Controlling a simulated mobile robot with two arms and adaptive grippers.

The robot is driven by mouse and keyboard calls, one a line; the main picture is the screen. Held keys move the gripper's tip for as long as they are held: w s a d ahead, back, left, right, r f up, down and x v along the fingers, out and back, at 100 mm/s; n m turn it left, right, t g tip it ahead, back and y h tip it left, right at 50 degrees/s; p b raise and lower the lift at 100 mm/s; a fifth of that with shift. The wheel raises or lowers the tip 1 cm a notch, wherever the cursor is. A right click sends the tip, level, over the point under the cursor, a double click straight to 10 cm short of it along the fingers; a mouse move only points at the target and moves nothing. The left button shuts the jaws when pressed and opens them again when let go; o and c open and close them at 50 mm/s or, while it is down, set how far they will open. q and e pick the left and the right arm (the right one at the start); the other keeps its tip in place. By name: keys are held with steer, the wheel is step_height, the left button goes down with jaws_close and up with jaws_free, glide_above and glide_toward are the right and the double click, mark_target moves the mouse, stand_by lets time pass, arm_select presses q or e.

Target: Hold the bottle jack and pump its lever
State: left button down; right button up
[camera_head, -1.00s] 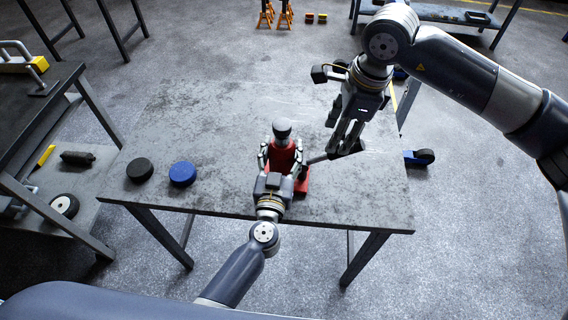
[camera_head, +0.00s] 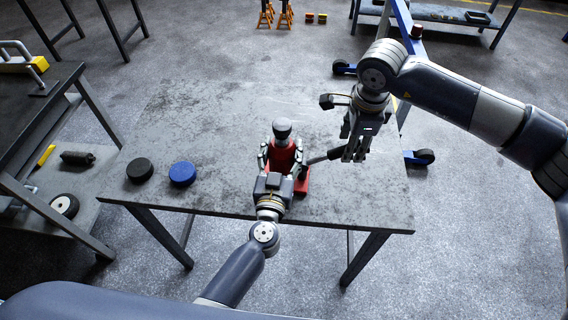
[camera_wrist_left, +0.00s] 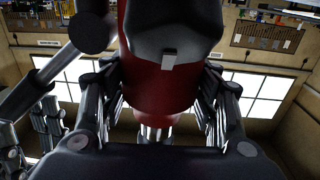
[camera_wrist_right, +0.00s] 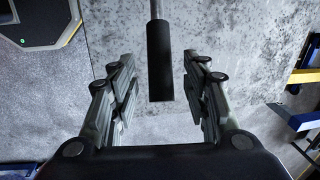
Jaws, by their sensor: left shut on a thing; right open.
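The red bottle jack (camera_head: 285,157) with its dark round top stands on the grey table. My left gripper (camera_head: 281,160) is shut around its body. In the left wrist view the red body (camera_wrist_left: 160,85) fills the space between the fingers. The lever (camera_head: 322,157) sticks out from the jack to the right. Its dark grip end (camera_wrist_right: 160,62) shows in the right wrist view, between the spread fingers of my right gripper (camera_wrist_right: 158,78) and apart from both. In the head view the right gripper (camera_head: 354,150) is at the lever's end and partly hides it.
A black disc (camera_head: 139,170) and a blue disc (camera_head: 182,173) lie on the table (camera_head: 200,120) left of the jack. A dark workbench (camera_head: 40,110) stands at the left. A blue wheeled frame (camera_head: 405,40) stands beyond the table's right side. The table's far half is clear.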

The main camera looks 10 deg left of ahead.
steer(key=shift+w+f, duration=0.2)
steer(key=shift+f, duration=1.25)
jaws_close()
steer(key=f+y, duration=0.1)
steer(key=d+f+y, duration=0.1)
steer(key=f+y, duration=0.1)
steer(key=d+f+y, duration=0.1)
steer(key=shift+s+d+f, duration=0.15)
steer(key=shift+f, duration=0.25)
